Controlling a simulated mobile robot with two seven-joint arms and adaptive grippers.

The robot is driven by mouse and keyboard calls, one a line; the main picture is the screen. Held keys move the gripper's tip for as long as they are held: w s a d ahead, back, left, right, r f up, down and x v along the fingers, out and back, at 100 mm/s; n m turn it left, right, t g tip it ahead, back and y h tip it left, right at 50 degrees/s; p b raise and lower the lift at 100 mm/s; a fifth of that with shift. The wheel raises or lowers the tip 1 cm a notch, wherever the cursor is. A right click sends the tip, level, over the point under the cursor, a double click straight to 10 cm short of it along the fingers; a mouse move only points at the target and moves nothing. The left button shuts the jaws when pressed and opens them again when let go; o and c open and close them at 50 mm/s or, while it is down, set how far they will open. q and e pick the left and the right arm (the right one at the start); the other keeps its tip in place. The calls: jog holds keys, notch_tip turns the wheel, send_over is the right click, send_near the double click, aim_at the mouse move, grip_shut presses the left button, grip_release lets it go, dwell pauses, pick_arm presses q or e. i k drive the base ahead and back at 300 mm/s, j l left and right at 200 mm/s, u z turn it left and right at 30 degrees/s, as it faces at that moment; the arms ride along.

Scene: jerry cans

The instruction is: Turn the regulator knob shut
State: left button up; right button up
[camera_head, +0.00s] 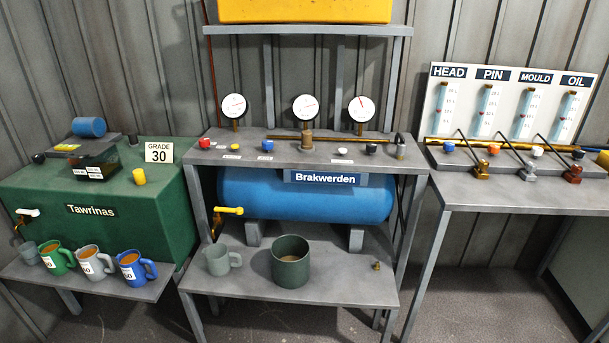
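No part is clearly marked as the regulator knob, so I cannot tell which one it is. A brass fitting (307,140) stands on a brass pipe on the middle bench, below three round dial gauges. A yellow-handled tap (229,210) sticks out of the left end of the blue Brakwerden tank (300,201). How far any knob is turned is too small to tell. Neither of my grippers is in view.
A grey mug (219,260) and a dark green pot (291,262) stand on the lower shelf. At left is a green Tawrinas tank (105,212) with several filled mugs before it. At right, a bench (500,195) carries several valves with long levers. A grey floor shows below.

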aim_at(371, 147)
jog(key=i+l, duration=0.4)
jog(key=l, duration=0.15)
jog(key=i+l+z, duration=0.1)
jog(key=i+l, duration=0.3)
jog(key=l, duration=0.1)
